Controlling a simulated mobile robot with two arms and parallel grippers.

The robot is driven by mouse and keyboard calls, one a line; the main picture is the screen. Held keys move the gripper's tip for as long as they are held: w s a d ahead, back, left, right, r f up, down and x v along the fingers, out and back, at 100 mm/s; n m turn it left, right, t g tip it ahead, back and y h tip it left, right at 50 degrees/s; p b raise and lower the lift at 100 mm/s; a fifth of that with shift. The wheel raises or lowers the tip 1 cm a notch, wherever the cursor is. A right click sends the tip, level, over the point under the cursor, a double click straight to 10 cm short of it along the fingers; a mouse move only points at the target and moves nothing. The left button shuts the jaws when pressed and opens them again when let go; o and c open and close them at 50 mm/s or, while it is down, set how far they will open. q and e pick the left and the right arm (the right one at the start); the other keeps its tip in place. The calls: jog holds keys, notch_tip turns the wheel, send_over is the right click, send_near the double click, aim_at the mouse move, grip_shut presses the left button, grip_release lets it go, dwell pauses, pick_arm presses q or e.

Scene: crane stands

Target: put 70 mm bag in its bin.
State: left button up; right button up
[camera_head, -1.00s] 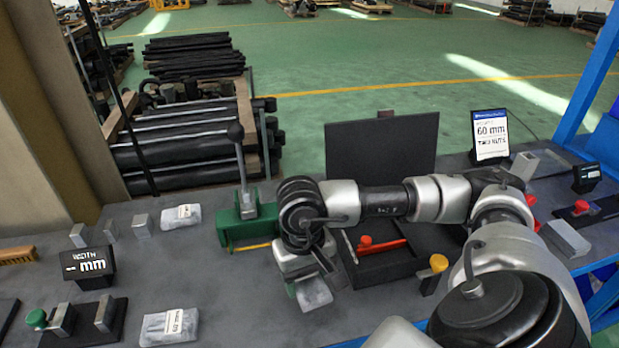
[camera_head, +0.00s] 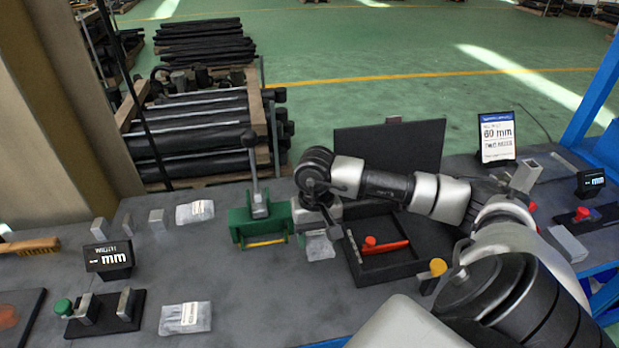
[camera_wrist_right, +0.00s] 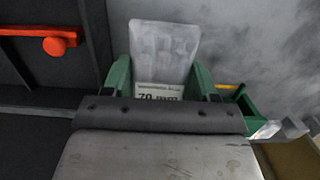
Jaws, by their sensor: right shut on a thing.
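A clear, pale flat bag with a white label reading 70 mm (camera_wrist_right: 165,50) is between the green fingers of my right gripper (camera_wrist_right: 161,82) in the right wrist view. The gripper is shut on it. In the head view the bag (camera_head: 320,248) hangs just below my right gripper (camera_head: 318,228), close to the right side of the green lever press. I cannot tell whether the bag touches the table. No bin marked for 70 mm can be made out. My left gripper is not in view.
The green lever press (camera_head: 258,218) stands beside the gripper. A black open case (camera_head: 388,150) with a red-handled tool (camera_head: 383,246) lies to the right. Other bags lie at left (camera_head: 195,212) and front left (camera_head: 185,318).

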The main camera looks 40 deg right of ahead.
aim_at(309, 243)
jog(key=w, duration=0.1)
jog(key=w+f, duration=0.1)
jog(key=shift+w+d+f, duration=0.1)
jog(key=shift+w+f, duration=0.2)
notch_tip(309, 243, down, 3)
jog(key=shift+f+p, duration=0.15)
jog(key=shift+p, duration=0.7)
jog(key=shift+f, duration=0.35)
jog(key=shift+f, duration=0.1)
jog(key=o, duration=1.1)
